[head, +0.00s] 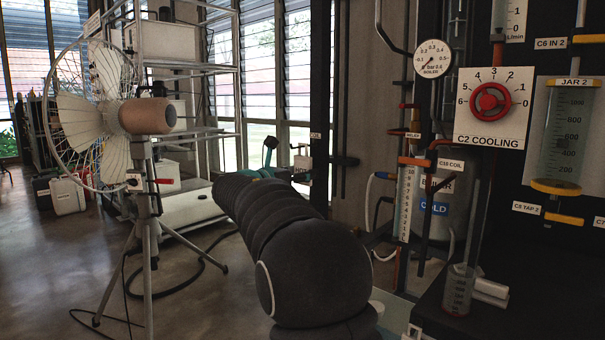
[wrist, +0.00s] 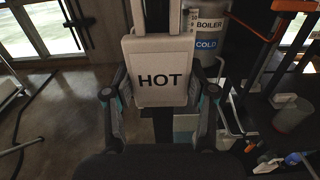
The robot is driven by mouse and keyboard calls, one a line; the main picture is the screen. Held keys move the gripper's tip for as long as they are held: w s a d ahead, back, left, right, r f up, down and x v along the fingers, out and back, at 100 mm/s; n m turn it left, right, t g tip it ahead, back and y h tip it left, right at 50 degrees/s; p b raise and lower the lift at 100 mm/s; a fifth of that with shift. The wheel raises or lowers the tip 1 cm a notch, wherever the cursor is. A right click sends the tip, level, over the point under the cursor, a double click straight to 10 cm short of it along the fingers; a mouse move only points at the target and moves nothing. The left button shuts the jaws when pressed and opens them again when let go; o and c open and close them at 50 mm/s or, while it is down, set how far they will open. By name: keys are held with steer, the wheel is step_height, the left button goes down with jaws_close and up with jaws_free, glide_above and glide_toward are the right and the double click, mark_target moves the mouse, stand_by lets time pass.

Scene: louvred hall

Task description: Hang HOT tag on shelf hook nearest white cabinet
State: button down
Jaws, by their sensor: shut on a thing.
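The HOT tag (wrist: 160,80) is a pale rounded plate with black lettering. In the wrist view it stands upright, facing me, between the two fingers of my gripper (wrist: 159,95), which is shut on it. In the head view my gripper (head: 268,165) is far along my dark arm, mostly hidden by it, and the tag (head: 301,163) shows small at its right. A white open-frame shelf (head: 205,67) stands behind, left of my gripper. I cannot make out its hooks or tell which white thing is the cabinet.
A fan (head: 103,115) on a tripod stands at left, with cables on the floor. At right are a C2 COOLING panel (head: 493,140), a gauge (head: 432,58), pipes and a boiler marked COLD (head: 452,208). Open floor (head: 200,285) lies between fan and arm.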

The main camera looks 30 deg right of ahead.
steer(key=shift+r+p, duration=0.8)
steer(key=shift+a, duration=0.15)
steer(key=v, duration=1.1)
stand_by(0.8)
steer(key=shift+a, duration=0.1)
